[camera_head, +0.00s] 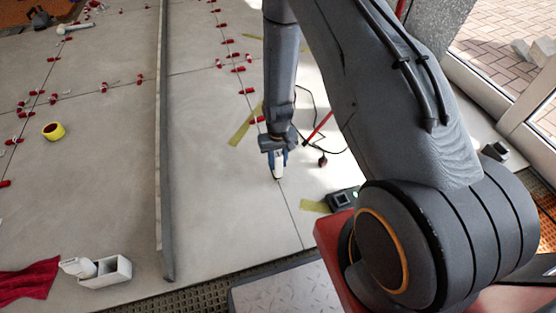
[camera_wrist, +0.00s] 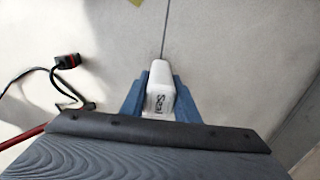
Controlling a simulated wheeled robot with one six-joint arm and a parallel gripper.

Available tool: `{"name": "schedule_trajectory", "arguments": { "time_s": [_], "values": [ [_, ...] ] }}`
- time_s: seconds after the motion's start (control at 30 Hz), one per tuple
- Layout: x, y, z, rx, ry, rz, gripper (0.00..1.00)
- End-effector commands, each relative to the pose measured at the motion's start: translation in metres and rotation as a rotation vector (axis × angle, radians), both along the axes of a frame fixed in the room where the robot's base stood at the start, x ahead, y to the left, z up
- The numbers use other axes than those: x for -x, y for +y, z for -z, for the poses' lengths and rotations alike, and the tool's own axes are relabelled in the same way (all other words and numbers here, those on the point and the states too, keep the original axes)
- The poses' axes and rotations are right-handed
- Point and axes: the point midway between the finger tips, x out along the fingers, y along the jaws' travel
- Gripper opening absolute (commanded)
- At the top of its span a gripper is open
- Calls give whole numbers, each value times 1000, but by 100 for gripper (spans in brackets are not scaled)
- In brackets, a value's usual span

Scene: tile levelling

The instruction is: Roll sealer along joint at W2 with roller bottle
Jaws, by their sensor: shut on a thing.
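My gripper (camera_head: 277,155) is low over the grey tile floor, its blue fingers shut on a white roller bottle. In the wrist view my gripper (camera_wrist: 159,92) has a finger on each side of the bottle (camera_wrist: 160,75), whose label reads "Seal". The bottle points down at the floor. A thin dark tile joint (camera_wrist: 165,30) runs up from the bottle's tip in the wrist view. In the head view the joint (camera_head: 292,215) runs from below the bottle towards the front edge of the tiles. Whether the roller touches the floor, I cannot tell.
A long metal straightedge (camera_head: 163,150) lies left of my gripper. A black device (camera_head: 343,198), a cable with a red-black plug (camera_wrist: 68,61) and a tape strip (camera_head: 315,206) lie nearby. A white holder (camera_head: 110,272), red cloth (camera_head: 28,282) and yellow roll (camera_head: 53,131) are further left.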

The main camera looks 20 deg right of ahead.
Motion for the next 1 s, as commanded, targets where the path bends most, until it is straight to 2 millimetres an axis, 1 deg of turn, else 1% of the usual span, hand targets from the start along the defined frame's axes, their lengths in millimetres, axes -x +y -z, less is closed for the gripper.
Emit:
{"name": "schedule_trajectory", "arguments": {
  "time_s": [0.3, 0.63, 1.0],
  "values": [
    [12, 0, 0, 0, 1, 0, 7],
    [17, 0, 1, 0, 0, 0, 7],
    [31, 0, 2, 0, 2, 0, 7]
  ]
}}
